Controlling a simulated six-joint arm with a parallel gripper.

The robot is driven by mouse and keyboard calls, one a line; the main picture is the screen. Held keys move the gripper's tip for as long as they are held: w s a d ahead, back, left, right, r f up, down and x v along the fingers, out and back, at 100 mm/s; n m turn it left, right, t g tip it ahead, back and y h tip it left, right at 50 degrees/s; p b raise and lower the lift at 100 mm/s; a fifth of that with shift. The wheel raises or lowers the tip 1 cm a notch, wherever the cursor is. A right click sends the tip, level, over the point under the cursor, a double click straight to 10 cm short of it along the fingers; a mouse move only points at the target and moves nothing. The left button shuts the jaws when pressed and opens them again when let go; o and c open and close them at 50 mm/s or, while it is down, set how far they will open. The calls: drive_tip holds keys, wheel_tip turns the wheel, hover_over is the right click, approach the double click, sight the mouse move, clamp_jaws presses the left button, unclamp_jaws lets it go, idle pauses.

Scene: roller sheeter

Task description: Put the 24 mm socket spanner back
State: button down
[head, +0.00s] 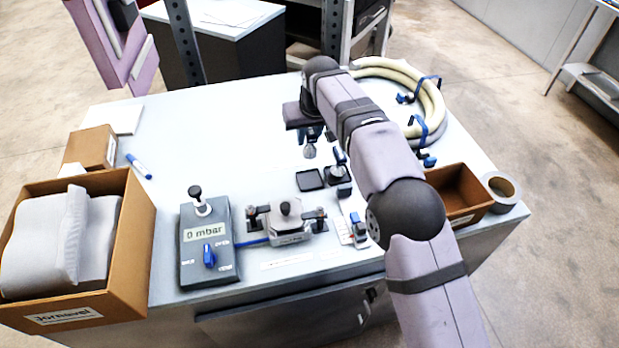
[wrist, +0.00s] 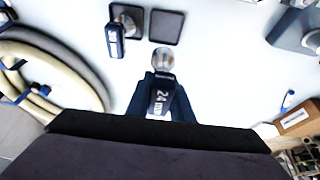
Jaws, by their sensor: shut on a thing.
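The 24 mm socket spanner (wrist: 160,98) is between the fingers of my gripper (wrist: 162,90), its "24 mm" label facing the wrist camera and its round metal socket end pointing away from the palm. In the head view my gripper (head: 314,132) is above the table, and the spanner's socket end (head: 310,150) hangs below it. An empty dark square tray (head: 309,180) lies just in front of it; it also shows in the wrist view (wrist: 166,27). A second socket spanner (wrist: 115,40) with a blue-black handle stands at the neighbouring square; its label is unreadable.
A grey "0 mbar" control box (head: 208,240) and a clamp device (head: 286,220) stand at the front. A coiled hose (head: 430,95) lies at the back right, with a brown bin (head: 460,190) and a tape roll (head: 500,186) nearby. The table's left middle is mostly clear.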

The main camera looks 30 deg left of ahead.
sight(311, 151)
drive_tip(key=shift+f+p, duration=1.45)
drive_tip(key=shift+f, duration=3.45)
drive_tip(key=shift+f, duration=0.15)
drive_tip(key=c, duration=1.6)
unclamp_jaws()
drive_tip(key=shift+o, duration=0.2)
drive_tip(key=shift+s+r, duration=0.1)
drive_tip(key=shift+r, duration=0.3)
drive_tip(key=b+v, duration=0.4)
drive_tip(key=v, duration=0.7)
drive_tip(key=shift+s+d+r, duration=0.15)
drive_tip(key=shift+d, duration=0.05)
